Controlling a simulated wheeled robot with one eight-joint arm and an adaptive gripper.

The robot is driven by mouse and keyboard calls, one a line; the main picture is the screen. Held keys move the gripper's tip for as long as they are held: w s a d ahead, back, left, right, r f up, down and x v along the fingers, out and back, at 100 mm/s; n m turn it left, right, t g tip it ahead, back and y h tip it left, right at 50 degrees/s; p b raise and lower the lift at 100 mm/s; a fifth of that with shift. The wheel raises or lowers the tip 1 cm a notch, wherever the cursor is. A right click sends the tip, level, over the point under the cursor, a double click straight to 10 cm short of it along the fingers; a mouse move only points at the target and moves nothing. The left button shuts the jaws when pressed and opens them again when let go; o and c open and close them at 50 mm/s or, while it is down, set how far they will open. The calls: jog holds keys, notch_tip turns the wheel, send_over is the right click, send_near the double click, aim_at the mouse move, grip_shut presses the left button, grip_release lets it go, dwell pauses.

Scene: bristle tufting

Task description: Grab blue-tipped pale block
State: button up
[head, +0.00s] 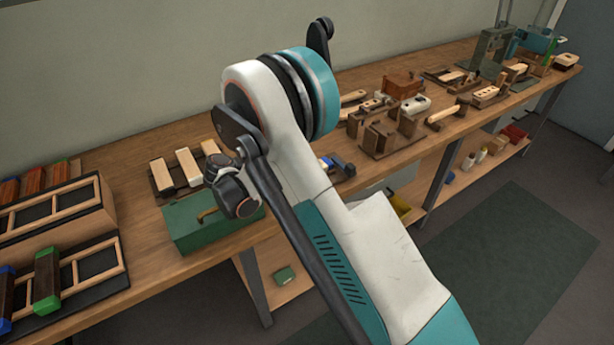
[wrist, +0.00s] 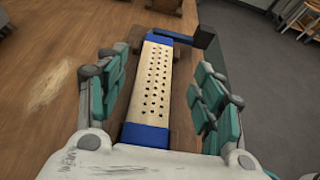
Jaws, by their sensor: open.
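The blue-tipped pale block (wrist: 155,78) lies lengthwise in the wrist view. It has rows of small dark holes on its top and a blue band at each end. It rests on a brown wooden holder (wrist: 174,105) on the bench. My gripper (wrist: 163,66) is open, with one teal-padded finger on each side of the block and visible gaps to both. Its near end meets the edge of my gripper's palm in the picture. In the head view, only a small blue bit (head: 325,163) shows past my arm, which hides the rest and my gripper.
A dark blue-grey clamp-like piece (wrist: 200,38) stands just beyond the block's far end. A green box (head: 190,228) and a rack with pale bars (head: 176,172) are left of my arm. Wooden tools and blocks (head: 385,130) crowd the bench to the right.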

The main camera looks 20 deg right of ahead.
jog(key=b+x, duration=0.1)
jog(key=x, duration=0.1)
jog(key=b+x, duration=0.1)
jog(key=x, duration=0.2)
jog(key=shift+w+f+b, duration=0.2)
jog(key=shift+f+b, duration=0.2)
jog(key=shift+f, duration=0.1)
jog(key=c, duration=1.2)
